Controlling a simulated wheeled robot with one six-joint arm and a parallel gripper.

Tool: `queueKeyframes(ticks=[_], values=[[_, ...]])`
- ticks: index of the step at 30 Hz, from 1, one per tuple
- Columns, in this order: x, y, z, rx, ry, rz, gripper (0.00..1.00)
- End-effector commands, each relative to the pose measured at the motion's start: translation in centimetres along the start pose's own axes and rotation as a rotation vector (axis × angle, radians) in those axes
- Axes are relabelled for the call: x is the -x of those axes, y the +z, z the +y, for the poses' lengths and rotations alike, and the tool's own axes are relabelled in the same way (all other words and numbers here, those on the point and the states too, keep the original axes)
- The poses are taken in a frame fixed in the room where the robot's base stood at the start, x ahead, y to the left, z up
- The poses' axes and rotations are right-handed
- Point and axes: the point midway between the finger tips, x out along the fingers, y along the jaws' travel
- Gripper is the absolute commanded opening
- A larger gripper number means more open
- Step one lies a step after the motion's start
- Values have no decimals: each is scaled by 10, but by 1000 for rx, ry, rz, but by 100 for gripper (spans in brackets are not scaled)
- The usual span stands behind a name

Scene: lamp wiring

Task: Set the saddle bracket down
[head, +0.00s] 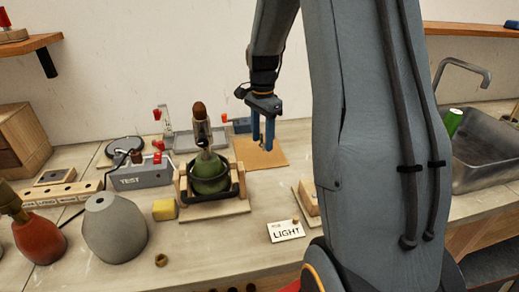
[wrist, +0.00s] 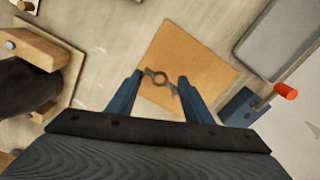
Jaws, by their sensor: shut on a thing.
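The saddle bracket (wrist: 159,81) is a small, dark metal strip with a ring-shaped middle. In the wrist view it lies between the blue fingertips of my gripper (wrist: 158,82), which is shut on it. Behind it is a square orange-brown mat (wrist: 192,58). In the head view my gripper (head: 264,147) points down over the mat (head: 270,159), with its fingertips close to the mat's surface. The bracket is too small to make out clearly there. I cannot tell whether it touches the mat.
A green lamp body (head: 209,178) sits in a wooden cradle (head: 212,207) left of the mat. A grey tray (head: 188,141) and a blue clamp with a red handle (head: 236,124) stand behind. A "LIGHT" card (head: 286,231) lies in front. My arm hides the bench's right middle.

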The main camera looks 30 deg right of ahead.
Motion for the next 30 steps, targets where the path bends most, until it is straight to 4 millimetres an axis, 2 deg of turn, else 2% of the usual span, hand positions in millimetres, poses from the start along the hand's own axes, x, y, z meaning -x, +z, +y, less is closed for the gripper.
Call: queueKeyframes(ticks=[3,8,16,28,29,30], values=[[-15,0,1,-1,1,-1,20],[-25,0,0,0,1,-1,20],[-59,1,0,2,1,-1,20],[-65,1,0,2,0,0,20],[-65,1,0,2,-1,0,50],[-65,1,0,2,-1,0,56]])
